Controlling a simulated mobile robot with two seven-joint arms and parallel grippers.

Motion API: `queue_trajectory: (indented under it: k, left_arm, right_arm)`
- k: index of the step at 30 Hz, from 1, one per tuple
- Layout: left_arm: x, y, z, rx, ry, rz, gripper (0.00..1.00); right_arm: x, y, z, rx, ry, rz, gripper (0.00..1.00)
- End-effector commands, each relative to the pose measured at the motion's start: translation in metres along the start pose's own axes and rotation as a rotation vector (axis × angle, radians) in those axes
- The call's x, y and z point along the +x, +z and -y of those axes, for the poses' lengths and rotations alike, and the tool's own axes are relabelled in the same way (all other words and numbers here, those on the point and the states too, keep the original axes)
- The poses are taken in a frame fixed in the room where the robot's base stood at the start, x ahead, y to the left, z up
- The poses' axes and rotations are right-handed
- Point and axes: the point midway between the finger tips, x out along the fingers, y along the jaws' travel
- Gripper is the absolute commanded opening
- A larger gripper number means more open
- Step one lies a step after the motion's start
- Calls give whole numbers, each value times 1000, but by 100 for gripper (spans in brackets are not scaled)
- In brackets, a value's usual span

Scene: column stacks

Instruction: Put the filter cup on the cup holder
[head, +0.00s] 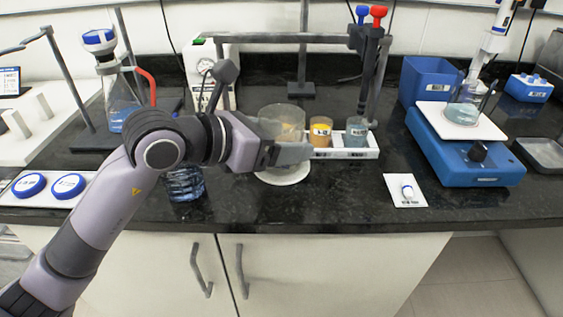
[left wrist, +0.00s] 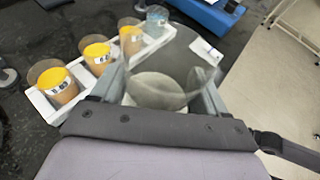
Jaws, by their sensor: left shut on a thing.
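My left gripper (head: 292,154) is shut on a wide, clear, greyish cup (head: 282,118), which looks like the filter cup. The left wrist view shows the cup (left wrist: 180,65) upright or nearly so between the two fingers (left wrist: 163,92). A round white disc (head: 284,174) lies on the counter below it and may be the cup holder. The disc (left wrist: 158,88) shows through the clear cup; I cannot tell whether they touch. The fingers hide part of the cup's lower side in the head view. My right gripper is not in view.
A white rack (head: 368,153) with orange and bluish cups stands close behind the gripper. A dark metal stand (head: 302,70) rises behind. A glass vessel (head: 184,184) sits under my left arm. A blue balance (head: 463,150) is at right. The front counter near the white card (head: 394,194) is mostly clear.

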Motion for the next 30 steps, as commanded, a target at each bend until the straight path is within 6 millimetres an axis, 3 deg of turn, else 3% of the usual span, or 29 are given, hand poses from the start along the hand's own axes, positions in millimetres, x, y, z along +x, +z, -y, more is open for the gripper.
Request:
queue_trajectory:
  k: [5, 12, 22, 23, 24, 25, 30]
  left_arm:
    - [4, -11, 0, -2, 0, -1, 42]
    - [17, -42, -1, -1, 0, -2, 42]
    - [19, -46, -1, 0, 1, 0, 42]
    - [19, -46, -1, 0, 1, 0, 80]
    - [19, -46, -1, 0, 1, 0, 93]
    - [19, -46, -1, 0, 1, 0, 99]
    - [19, -46, -1, 0, 0, 0, 99]
  right_arm:
    - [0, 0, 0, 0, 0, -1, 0]
    - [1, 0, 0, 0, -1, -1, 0]
    - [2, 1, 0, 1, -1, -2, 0]
    - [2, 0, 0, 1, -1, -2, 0]
    - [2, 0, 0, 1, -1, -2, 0]
    - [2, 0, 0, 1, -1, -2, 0]
    - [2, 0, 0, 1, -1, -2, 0]
